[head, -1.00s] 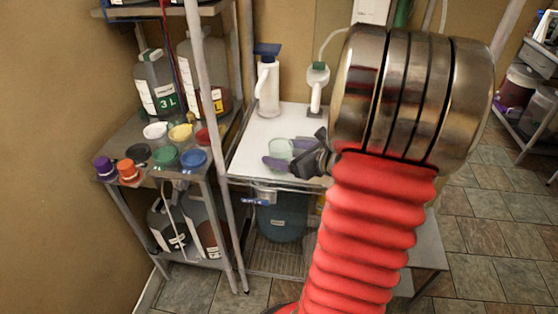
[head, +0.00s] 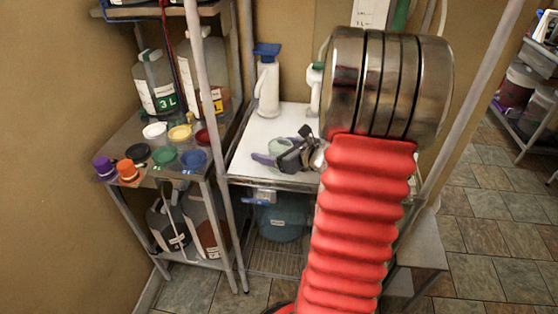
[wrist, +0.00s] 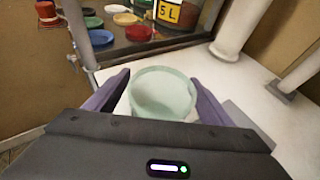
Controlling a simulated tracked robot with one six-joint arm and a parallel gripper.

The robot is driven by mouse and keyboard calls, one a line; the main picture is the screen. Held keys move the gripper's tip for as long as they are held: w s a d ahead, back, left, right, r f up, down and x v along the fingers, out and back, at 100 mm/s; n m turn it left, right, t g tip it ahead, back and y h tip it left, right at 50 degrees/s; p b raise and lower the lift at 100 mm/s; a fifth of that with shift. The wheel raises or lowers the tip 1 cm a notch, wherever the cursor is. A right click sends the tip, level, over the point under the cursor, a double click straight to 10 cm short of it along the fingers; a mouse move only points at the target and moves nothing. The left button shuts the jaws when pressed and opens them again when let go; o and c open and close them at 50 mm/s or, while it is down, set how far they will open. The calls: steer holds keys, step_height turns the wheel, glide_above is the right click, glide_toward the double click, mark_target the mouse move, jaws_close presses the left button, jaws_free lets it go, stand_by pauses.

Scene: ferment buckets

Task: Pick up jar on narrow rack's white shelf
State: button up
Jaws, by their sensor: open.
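The jar (wrist: 162,92) is pale green and translucent, with a round rim. In the wrist view it stands between the two purple fingers of my gripper (wrist: 160,95), which are open on either side of it. A gap shows at the right finger; contact on the left is hard to tell. In the head view the jar (head: 279,146) shows on the white shelf (head: 252,138), partly hidden by my gripper (head: 275,158). The jar's lower part is hidden by the gripper body in the wrist view.
A white pump bottle with a blue top (head: 267,85) stands behind the jar. Another white bottle (head: 314,88) is partly hidden by my arm. To the left, a grey shelf holds coloured lids (head: 165,156) and large jugs (head: 156,85). A rack post (head: 215,120) stands between.

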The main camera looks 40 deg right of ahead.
steer(key=shift+c, duration=0.5)
steer(key=c, duration=1.1)
steer(key=shift+r, duration=0.1)
step_height(320, 180, up, 10)
steer(key=shift+f, duration=0.1)
stand_by(0.7)
